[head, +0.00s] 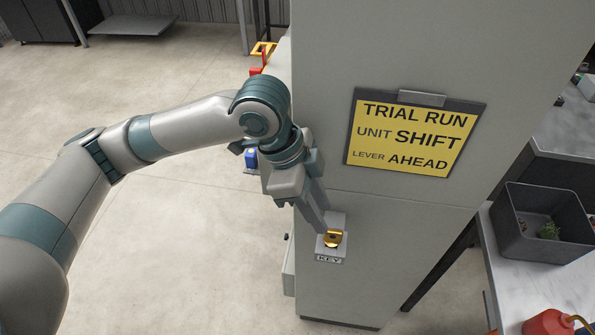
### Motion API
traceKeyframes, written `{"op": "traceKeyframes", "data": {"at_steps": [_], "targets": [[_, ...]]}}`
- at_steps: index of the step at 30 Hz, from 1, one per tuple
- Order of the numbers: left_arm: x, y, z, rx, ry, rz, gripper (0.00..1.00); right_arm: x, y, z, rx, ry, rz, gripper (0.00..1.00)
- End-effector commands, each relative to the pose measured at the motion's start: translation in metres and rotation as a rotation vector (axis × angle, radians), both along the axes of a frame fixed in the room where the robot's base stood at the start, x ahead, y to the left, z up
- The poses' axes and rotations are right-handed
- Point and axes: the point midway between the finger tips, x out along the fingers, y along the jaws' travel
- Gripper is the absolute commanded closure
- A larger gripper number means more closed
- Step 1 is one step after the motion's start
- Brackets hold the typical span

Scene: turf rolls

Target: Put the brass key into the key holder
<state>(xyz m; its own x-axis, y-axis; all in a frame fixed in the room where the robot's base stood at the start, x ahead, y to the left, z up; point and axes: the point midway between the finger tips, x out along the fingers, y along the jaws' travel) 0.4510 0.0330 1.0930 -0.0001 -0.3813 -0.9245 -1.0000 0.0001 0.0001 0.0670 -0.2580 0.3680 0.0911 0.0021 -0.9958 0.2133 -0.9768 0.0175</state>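The brass key (333,238) shows as a small gold shape at a light grey key holder (330,259) labelled KEY, low on the face of the big grey cabinet. My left gripper (322,224) reaches down from the upper left, with its fingertips right at the key. The fingers lie close together and overlap in this view, so I cannot tell whether they are shut on the key or just beside it. How far the key sits in the holder is hidden. My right gripper is not in view.
The grey cabinet (390,60) carries a yellow sign (411,136) reading TRIAL RUN UNIT SHIFT LEVER AHEAD. A bench at the right holds a dark bin (541,222) and a red can (547,323). A blue object (251,158) is left of my wrist. The floor at left is open.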

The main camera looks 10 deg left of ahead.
Motion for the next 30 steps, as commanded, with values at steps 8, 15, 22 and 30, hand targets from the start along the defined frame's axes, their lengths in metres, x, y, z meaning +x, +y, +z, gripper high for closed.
{"op": "traceKeyframes", "data": {"at_steps": [8, 15, 22, 30], "targets": [[0.001, 0.022, 0.053, -0.002, -0.006, 0.001, 0.68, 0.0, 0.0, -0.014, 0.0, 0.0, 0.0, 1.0], [0.001, 0.037, 0.088, -0.001, -0.003, 0.001, 0.68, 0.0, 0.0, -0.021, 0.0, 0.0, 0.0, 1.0], [0.0, 0.042, 0.102, 0.0, 0.0, 0.0, 0.68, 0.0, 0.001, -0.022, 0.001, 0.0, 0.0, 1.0], [0.0, 0.043, 0.103, -0.001, 0.001, 0.0, 0.68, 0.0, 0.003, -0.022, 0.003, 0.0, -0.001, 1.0]]}}
